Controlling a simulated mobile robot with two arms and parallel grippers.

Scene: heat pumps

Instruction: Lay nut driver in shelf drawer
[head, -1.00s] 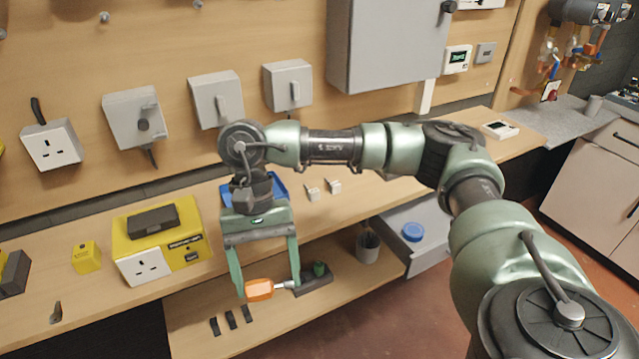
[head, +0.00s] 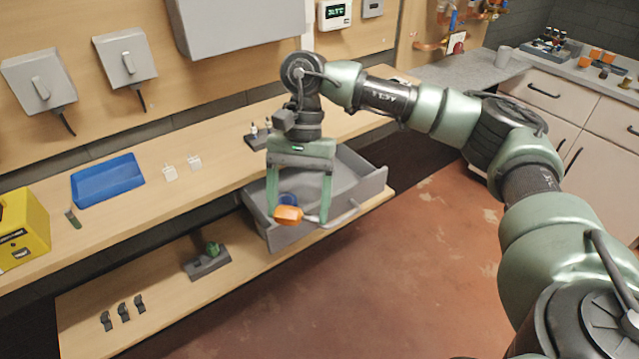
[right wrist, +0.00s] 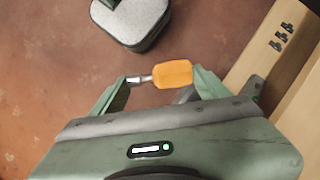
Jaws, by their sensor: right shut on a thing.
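The nut driver has an orange handle (head: 288,215) and a thin metal shaft pointing right. My right gripper (head: 299,212) is shut on it, with the driver lying roughly level between the fingers. The right wrist view shows the same orange handle (right wrist: 173,74) between the fingertips (right wrist: 165,82). The grey shelf drawer (head: 358,188) is pulled out at the right end of the lower shelf. The gripper and driver appear in front of the drawer's near side; their exact height is hard to tell. A blue round thing (head: 288,199) shows inside, partly hidden by the gripper. My left gripper is not in view.
A blue tray (head: 108,180), two small white blocks and a yellow box (head: 22,230) stand on the upper bench. The lower shelf (head: 165,300) bears a dark tool with a green part (head: 208,262) and several black clips (head: 123,312). Open floor lies right of the shelf.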

